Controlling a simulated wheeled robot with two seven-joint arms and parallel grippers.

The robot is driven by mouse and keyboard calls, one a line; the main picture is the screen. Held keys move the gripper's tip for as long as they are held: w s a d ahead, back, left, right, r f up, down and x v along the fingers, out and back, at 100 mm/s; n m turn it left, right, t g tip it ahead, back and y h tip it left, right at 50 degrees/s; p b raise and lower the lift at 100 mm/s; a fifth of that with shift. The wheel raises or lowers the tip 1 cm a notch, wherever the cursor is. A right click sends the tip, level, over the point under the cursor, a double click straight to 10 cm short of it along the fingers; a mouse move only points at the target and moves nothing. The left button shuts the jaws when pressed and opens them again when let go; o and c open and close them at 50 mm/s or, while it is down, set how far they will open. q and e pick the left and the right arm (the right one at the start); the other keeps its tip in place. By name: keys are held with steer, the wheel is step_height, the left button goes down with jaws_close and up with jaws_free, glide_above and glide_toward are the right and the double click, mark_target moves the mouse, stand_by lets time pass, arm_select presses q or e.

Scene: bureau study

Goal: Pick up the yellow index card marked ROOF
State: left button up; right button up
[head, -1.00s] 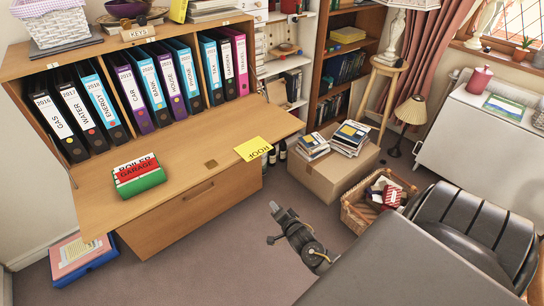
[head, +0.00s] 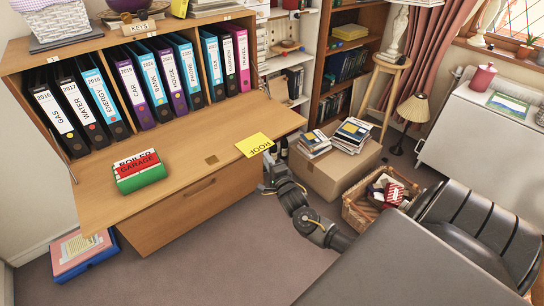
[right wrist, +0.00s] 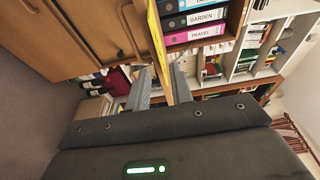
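The yellow index card marked ROOF (head: 254,145) lies flat near the right end of the desk flap (head: 215,130), its near part reaching past the front edge. My right gripper (head: 267,172) is at that edge, just below and in front of the card in the head view. In the right wrist view the yellow card (right wrist: 158,45) shows edge-on between the two fingers of my right gripper (right wrist: 162,78). The fingers stand apart, with a gap visible beside the card, so it looks open around the card. My left gripper is not in view.
A red and green stack marked BOILER and GARAGE (head: 139,172) sits on the flap's left. Binders (head: 140,95) stand behind. A cardboard box (head: 325,172) with books and a wicker basket (head: 360,215) stand right of my right arm.

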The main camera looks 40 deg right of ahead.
mark_target(262, 150)
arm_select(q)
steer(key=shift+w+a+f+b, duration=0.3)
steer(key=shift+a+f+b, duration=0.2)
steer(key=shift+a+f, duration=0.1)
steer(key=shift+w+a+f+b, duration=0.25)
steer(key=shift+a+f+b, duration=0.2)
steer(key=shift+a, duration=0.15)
arm_select(e)
steer(key=x, duration=0.5)
steer(key=shift+w, duration=0.15)
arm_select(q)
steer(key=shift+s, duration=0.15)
arm_select(e)
jaws_close()
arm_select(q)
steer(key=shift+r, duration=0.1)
arm_select(e)
steer(key=shift+s+p, duration=0.65)
steer(key=shift+s, duration=0.35)
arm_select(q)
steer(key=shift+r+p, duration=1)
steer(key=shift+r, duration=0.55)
arm_select(e)
steer(key=shift+s, duration=2.05)
